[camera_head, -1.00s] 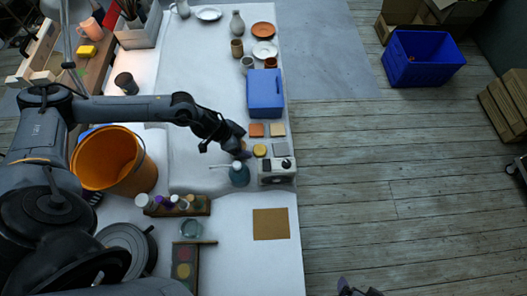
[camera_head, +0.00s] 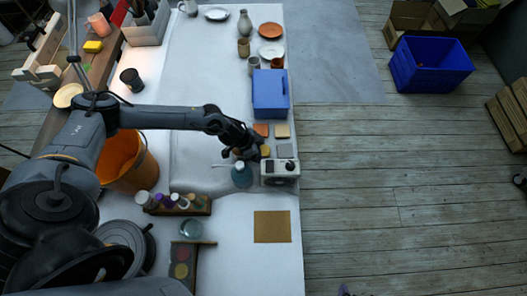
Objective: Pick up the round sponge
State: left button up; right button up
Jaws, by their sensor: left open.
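The round sponge (camera_head: 265,151) is a small yellow disc on the white table. It lies between the coloured square pads and the grey box with a dial, and is partly covered by my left gripper. My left gripper (camera_head: 249,154) is open at the sponge's left side, low over the table. I cannot tell whether its fingers touch the sponge. Only a small tip of my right gripper (camera_head: 344,290) shows at the bottom edge.
A teal bottle (camera_head: 241,174) stands just below my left gripper. The grey box with a dial (camera_head: 280,171) is close at the right, and a blue box (camera_head: 269,94) is behind. An orange bucket (camera_head: 135,170) stands under my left arm.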

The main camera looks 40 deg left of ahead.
pick_arm(q)
jog(key=shift+c, duration=0.3)
jog(key=c, duration=1.1)
notch_tip(320, 180, up, 10)
jog(key=shift+p, duration=0.95)
jog(key=o, duration=0.5)
jog(key=c, duration=0.4)
